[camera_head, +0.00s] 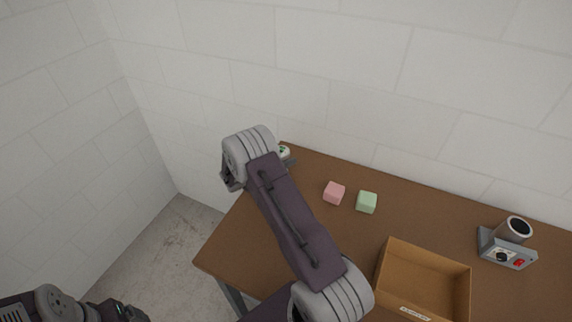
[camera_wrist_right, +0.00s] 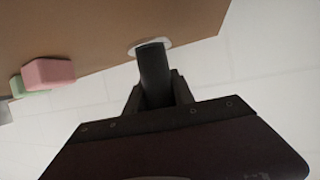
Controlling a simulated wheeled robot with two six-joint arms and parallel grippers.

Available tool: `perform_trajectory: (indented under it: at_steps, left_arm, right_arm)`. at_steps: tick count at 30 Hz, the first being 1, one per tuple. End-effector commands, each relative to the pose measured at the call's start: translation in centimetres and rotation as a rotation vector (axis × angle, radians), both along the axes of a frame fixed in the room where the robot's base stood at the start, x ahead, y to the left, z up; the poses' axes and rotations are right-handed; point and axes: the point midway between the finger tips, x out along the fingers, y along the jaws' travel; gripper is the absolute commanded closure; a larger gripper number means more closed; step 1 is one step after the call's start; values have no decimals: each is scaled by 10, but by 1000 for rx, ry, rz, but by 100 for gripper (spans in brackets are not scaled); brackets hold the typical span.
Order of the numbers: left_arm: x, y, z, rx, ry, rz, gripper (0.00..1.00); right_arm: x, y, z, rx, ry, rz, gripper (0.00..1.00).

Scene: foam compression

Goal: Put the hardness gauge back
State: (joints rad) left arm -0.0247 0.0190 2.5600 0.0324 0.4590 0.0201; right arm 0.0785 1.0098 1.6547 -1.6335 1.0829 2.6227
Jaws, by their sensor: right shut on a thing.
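The hardness gauge (camera_wrist_right: 153,70) looks like a dark cylinder with a pale round disc at its far end. My right gripper (camera_wrist_right: 157,97) is shut on its dark body in the right wrist view. The disc is at the brown table top near its edge; I cannot tell whether it touches. In the head view, a small pale part of the gauge (camera_head: 284,151) shows at the table's far left corner, mostly hidden by my right wrist. My left gripper (camera_head: 125,312) is only partly visible at the bottom left, and its jaws are unclear.
A pink block (camera_head: 334,192) and a green block (camera_head: 367,202) sit on the table (camera_head: 325,250). An open cardboard box (camera_head: 383,268) stands at the front. A grey device (camera_head: 508,254) with a cylinder and red button stands right. White walls border the table's back.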

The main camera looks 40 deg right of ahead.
Motion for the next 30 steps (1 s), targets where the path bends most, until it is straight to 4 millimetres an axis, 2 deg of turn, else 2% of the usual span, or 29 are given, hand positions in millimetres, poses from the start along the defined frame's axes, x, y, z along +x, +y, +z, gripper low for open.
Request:
perform_trajectory:
  at_steps: [3,6,18,19,21,30]
  left_arm:
    - [0,0,10,0,0,0,12]
    - [0,0,11,0,0,0,12]
    - [0,0,3,0,0,0,12]
    - [0,0,3,0,0,0,12]
    - [0,0,4,0,0,0,12]
    - [0,0,6,0,0,0,12]
  right_arm:
    - [-1,0,-20,0,5,0,100]
    - [-1,0,-30,-1,3,1,100]
    - [0,0,-35,0,0,0,100]
    - [-1,0,-35,1,1,0,68]
    - [-1,0,-34,1,1,0,49]
    - [-1,0,-33,1,1,-1,49]
